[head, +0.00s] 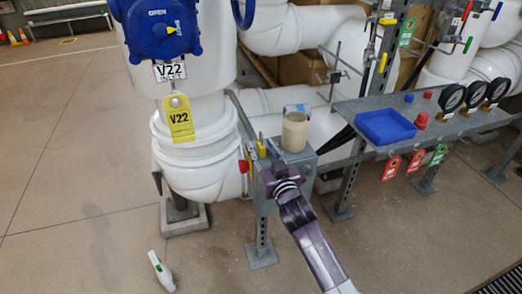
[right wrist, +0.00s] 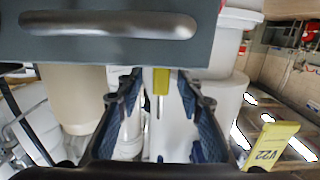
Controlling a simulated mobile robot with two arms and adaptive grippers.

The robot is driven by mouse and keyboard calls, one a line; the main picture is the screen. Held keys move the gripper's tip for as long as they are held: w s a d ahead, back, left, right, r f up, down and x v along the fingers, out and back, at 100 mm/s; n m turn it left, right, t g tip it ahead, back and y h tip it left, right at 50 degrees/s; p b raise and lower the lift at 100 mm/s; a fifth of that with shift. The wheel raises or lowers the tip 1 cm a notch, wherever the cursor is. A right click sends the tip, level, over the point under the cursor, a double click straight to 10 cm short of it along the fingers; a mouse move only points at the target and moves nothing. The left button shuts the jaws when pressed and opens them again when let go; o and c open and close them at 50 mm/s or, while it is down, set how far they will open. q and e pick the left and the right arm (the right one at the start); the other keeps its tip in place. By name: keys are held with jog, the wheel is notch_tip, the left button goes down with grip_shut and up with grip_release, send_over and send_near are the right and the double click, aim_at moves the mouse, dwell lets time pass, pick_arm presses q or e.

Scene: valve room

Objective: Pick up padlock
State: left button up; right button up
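A small yellow item (head: 261,148), which looks like the padlock, stands on a small grey metal shelf (head: 303,160) beside the white pipe. My right gripper (head: 270,158) is at the shelf's left front, close to it. In the right wrist view the yellow item (right wrist: 161,80) shows between the two spread fingers of the right gripper (right wrist: 160,90), with gaps at both sides. The fingers look open and not closed on it. Its lower part and shackle cannot be made out clearly. My left gripper is not in view.
A beige cup (head: 295,131) stands right of the gripper on the shelf. A bench with a blue tray (head: 385,126) and gauges is at right. A red item (head: 243,166) hangs near the shelf's left edge.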

jog(key=shift+w+a, duration=0.25)
jog(key=shift+w, duration=0.25)
grip_shut()
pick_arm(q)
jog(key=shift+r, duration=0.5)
pick_arm(e)
jog(key=shift+r, duration=0.15)
jog(key=shift+r, duration=0.25)
notch_tip(320, 180, up, 9)
jog(key=p, duration=0.2)
jog(key=shift+f+p, duration=0.2)
jog(key=shift+p, duration=0.15)
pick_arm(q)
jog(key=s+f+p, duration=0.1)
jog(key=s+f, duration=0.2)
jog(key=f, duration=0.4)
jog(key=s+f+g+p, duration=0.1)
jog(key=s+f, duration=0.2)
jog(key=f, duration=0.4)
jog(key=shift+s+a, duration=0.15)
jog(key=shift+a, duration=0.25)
pick_arm(e)
notch_tip(320, 180, up, 11)
jog(key=shift+f, duration=0.15)
